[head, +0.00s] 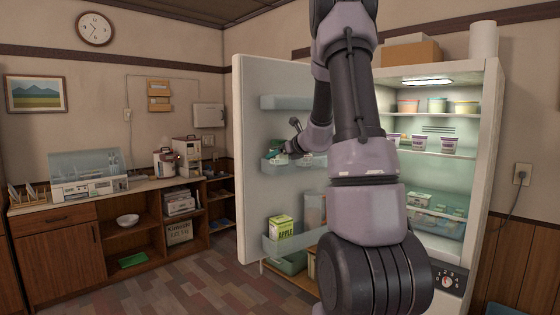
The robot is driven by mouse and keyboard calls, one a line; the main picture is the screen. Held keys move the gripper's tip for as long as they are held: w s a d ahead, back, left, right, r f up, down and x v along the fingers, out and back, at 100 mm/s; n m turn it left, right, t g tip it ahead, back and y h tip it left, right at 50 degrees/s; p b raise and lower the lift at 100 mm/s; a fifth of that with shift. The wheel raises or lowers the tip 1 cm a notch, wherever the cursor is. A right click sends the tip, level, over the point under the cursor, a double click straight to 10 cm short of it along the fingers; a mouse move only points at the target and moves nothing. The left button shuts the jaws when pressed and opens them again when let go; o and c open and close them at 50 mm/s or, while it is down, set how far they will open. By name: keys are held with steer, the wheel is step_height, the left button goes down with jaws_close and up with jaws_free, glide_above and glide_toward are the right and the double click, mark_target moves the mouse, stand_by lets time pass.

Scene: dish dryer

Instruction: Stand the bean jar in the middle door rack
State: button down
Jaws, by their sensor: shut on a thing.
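My gripper (284,151) shows small in the head view, at the open fridge door. It is shut on a small jar (277,146) with a greenish top, which I take to be the bean jar. The jar is at the middle door rack (283,166), a pale see-through shelf on the door's inner side. It is too small and too covered by my gripper to tell whether its base touches the rack floor or whether it stands fully upright.
The upper door rack (285,102) looks empty. The lower door rack (275,245) holds an apple carton (281,230). Tubs (437,105) and boxes fill the fridge shelves behind my arm. A counter (75,197) with a dish dryer (88,176) stands at left.

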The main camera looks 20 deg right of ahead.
steer(key=shift+f, duration=0.75)
